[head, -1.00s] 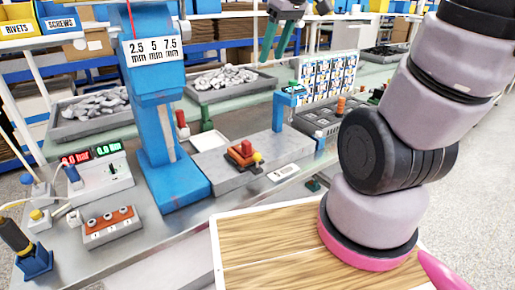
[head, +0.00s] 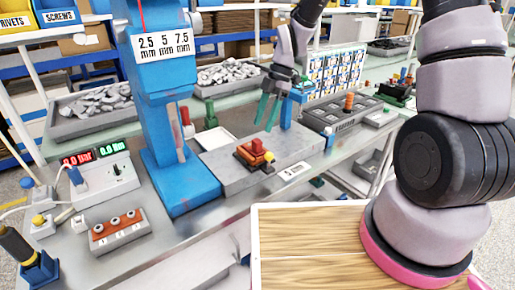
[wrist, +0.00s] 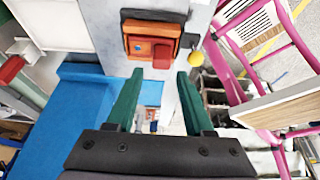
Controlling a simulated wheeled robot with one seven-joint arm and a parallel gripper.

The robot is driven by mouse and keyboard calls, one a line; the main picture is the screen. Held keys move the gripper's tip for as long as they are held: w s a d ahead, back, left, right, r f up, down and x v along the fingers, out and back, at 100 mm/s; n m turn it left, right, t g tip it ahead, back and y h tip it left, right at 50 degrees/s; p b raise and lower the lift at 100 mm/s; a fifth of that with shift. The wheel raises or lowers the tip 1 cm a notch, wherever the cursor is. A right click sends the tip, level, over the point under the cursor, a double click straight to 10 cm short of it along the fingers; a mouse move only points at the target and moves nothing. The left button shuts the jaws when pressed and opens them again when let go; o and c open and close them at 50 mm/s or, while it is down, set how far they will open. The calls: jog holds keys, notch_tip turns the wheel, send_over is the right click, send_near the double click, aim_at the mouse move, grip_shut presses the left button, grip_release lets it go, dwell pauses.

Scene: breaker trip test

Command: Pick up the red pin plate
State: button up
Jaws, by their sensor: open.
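A red-orange piece in a dark holder (head: 255,153) sits on the grey block, with a yellow knob at its right side. It also shows near the top of the wrist view (wrist: 152,42), with a red part at its lower right. I take it for the red pin plate, but pins cannot be made out. My gripper (head: 268,108) has green fingers pointing down, above and behind the piece in the head view. In the wrist view my gripper (wrist: 157,85) is open and empty, with the fingertips just short of the piece, not around it.
The blue press column (head: 167,120) stands left of the grey block (head: 222,168). A small blue stand (head: 286,112) is close to my fingers. A grey tray (head: 340,112) lies right. A box with an orange-red top and three pins (head: 114,226) stands front left.

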aim_at(258, 140)
jog(key=x, duration=0.7)
jog(key=shift+s+f, duration=0.2)
grip_shut()
